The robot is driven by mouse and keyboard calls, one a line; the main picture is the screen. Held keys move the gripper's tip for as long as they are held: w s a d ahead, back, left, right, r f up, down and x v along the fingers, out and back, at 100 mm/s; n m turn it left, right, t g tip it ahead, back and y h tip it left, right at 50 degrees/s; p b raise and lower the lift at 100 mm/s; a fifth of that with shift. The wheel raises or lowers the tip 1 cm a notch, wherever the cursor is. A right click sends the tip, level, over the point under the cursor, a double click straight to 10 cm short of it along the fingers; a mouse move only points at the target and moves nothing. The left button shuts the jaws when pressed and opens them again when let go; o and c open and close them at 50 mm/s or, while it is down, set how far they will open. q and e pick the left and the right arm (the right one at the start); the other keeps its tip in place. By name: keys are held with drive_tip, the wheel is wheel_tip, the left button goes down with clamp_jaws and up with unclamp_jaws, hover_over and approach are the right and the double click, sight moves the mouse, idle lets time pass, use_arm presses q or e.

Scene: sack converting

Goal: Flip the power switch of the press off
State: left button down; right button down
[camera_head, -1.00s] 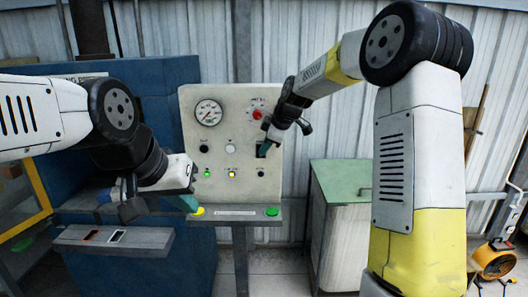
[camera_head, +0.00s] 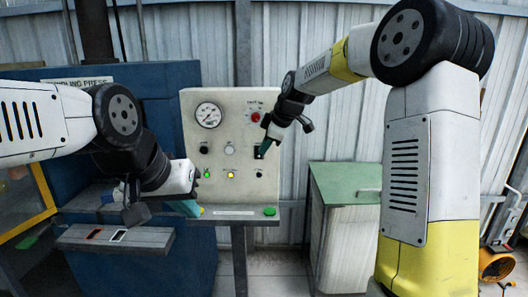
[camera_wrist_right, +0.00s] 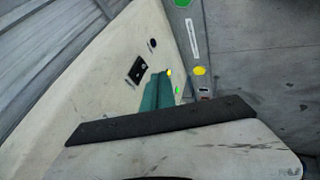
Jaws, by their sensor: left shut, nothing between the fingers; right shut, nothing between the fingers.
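The press's pale control panel (camera_head: 185,125) stands upright in the middle of the head view. A small black switch plate (camera_wrist_right: 138,70) on it shows in the right wrist view, beside a round black knob (camera_wrist_right: 152,44). I cannot read its label or tell its lever's position. My right gripper (camera_head: 262,151) is shut and empty, its teal fingertips at the panel's right side, covering the switch area in the head view. In the wrist view the shut fingers (camera_wrist_right: 158,92) are close to the plate; contact cannot be told. My left gripper (camera_head: 190,208) is shut and empty at the panel's lower left.
The panel carries a gauge (camera_head: 208,115), a red knob (camera_head: 255,117), a lit green lamp (camera_head: 207,173) and a lit yellow lamp (camera_head: 231,174). A green button (camera_head: 269,212) is on the ledge below. A green-topped cabinet (camera_head: 345,182) stands right; the blue press (camera_head: 180,85) stands left.

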use_arm(q)
drive_tip(key=shift+s, duration=0.1)
use_arm(e)
drive_tip(key=v, duration=0.8)
drive_tip(key=shift+s, duration=0.1)
